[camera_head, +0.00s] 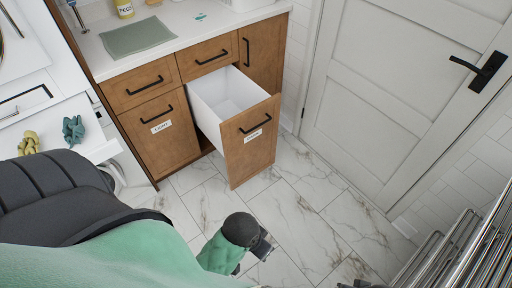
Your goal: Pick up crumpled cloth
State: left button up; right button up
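Two crumpled cloths lie on a white surface at the left. One is yellow-green (28,143), near the left edge. The other is dark teal (73,130), just to its right and close to the surface's edge. My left gripper (262,246) is at the lower middle, over the marble floor, away from both cloths. It is small and partly hidden by my wrist, so I cannot tell whether it is open or shut. A small dark part at the bottom edge may belong to my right arm, but its fingers do not show.
A tall cabinet bin (227,92) is pulled out and looks empty. Beside it is a closed front labelled "LIGHT" (160,128). A grey-green mat (137,37) lies flat on the counter. A white door (400,90) is right. Metal rails (455,255) stand lower right.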

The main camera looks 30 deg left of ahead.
aim_at(30, 145)
jog(key=j+u, duration=0.15)
jog(key=u, duration=1.85)
jog(key=k+l+u, duration=0.1)
jog(key=u, duration=0.6)
